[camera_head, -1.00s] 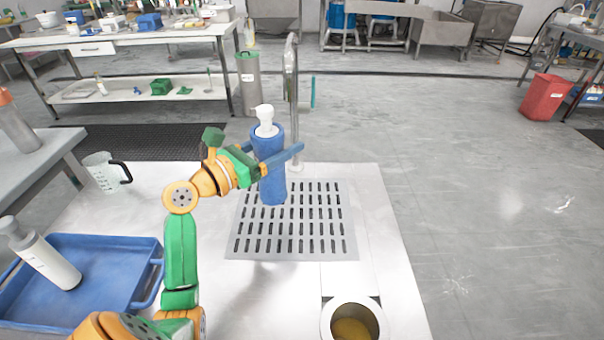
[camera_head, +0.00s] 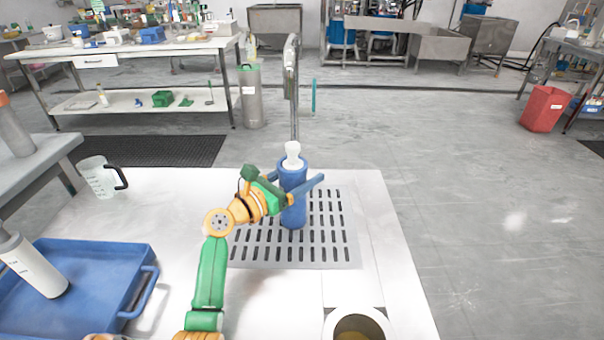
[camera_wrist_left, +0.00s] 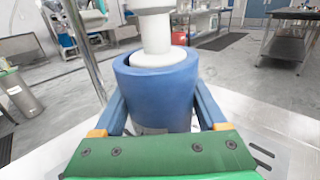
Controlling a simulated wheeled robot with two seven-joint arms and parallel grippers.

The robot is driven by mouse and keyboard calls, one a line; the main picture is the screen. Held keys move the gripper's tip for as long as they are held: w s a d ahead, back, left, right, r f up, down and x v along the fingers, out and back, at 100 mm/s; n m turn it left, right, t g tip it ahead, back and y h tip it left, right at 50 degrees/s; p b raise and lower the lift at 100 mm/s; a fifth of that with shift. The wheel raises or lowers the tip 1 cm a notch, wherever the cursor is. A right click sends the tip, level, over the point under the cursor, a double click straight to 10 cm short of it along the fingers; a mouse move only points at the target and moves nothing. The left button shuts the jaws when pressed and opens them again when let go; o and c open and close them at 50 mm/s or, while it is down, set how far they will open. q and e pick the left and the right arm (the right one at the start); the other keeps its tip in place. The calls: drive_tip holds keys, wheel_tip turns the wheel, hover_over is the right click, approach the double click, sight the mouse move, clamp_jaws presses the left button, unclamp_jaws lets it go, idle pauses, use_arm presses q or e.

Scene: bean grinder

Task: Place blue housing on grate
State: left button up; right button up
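The blue housing (camera_head: 293,194) is an upright blue cylinder with a white neck and cap on top. My left gripper (camera_head: 309,190) has its blue fingers on both sides of the housing and is shut on it. In the left wrist view the housing (camera_wrist_left: 155,90) fills the middle between the two fingers (camera_wrist_left: 160,115). The grate (camera_head: 250,255) is a slotted grey metal panel in the white table. The housing's lower end appears over the rear middle of the grate; I cannot tell whether it touches. My right gripper is not in view.
A blue tray (camera_head: 100,310) with a white-grey cylinder (camera_head: 35,265) lies at the left. A clear jug (camera_head: 98,177) stands at the table's left rear. A metal post (camera_head: 292,90) rises behind the housing. A round metal opening (camera_head: 338,322) is at the front right.

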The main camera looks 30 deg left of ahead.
sight(282, 183)
use_arm(q)
drive_tip(key=shift+o, duration=1.4)
drive_tip(key=shift+r, duration=0.2)
drive_tip(key=p+v, duration=0.2)
drive_tip(key=v, duration=0.3)
drive_tip(key=shift+r, duration=0.1)
drive_tip(key=p+v, duration=0.1)
drive_tip(key=v, duration=0.6)
drive_tip(key=shift+a, duration=0.1)
